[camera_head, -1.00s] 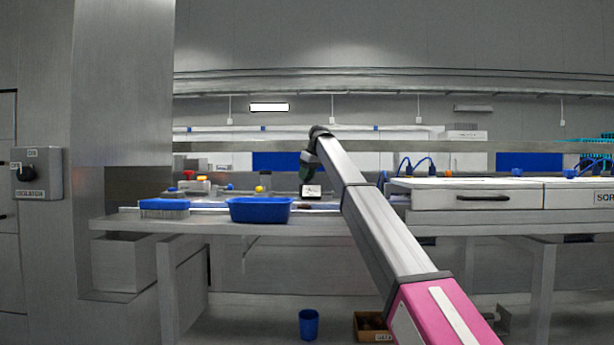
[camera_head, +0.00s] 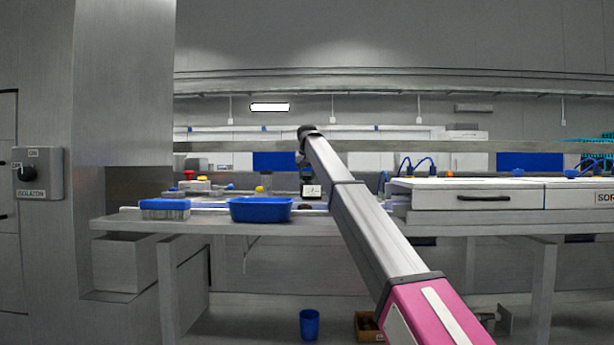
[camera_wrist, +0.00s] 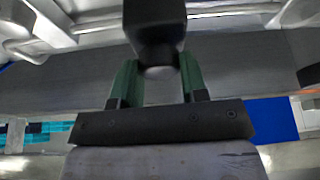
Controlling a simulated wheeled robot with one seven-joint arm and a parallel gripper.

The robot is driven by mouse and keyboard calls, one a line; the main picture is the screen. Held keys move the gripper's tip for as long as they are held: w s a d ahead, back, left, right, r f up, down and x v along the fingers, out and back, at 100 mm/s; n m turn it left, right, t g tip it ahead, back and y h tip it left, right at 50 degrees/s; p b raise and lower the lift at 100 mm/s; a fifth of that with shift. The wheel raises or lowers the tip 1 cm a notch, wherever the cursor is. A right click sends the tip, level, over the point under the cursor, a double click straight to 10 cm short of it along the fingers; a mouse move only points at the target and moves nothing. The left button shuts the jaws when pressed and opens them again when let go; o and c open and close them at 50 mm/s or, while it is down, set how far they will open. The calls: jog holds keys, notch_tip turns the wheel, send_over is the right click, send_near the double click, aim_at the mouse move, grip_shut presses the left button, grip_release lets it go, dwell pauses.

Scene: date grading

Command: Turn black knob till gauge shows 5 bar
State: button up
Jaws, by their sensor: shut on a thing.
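In the wrist view the green fingers of my gripper (camera_wrist: 157,72) are shut on a black, blocky, knob-like thing (camera_wrist: 155,22), blurred and close to the camera. I take it for the black knob, but its markings do not show. In the head view my gripper (camera_head: 304,172) is small at the far end of my arm, over the back of the bench. Just below it stands a small white-faced dark unit (camera_head: 311,191); I cannot tell whether it is the gauge. No pressure reading can be made out in either view.
A blue tray (camera_head: 260,211) and a blue-and-clear box (camera_head: 165,210) lie on the bench (camera_head: 150,225) left of my arm. A white drawer unit (camera_head: 440,197) is at right. A grey isolator box (camera_head: 50,176) with a dark knob hangs at far left.

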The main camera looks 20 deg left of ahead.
jog(key=shift+m, duration=0.5)
jog(key=o, duration=0.9)
jog(key=v, duration=1)
jog(key=shift+s+a+r, duration=0.15)
jog(key=shift+s+r, duration=0.05)
jog(key=shift+r, duration=0.2)
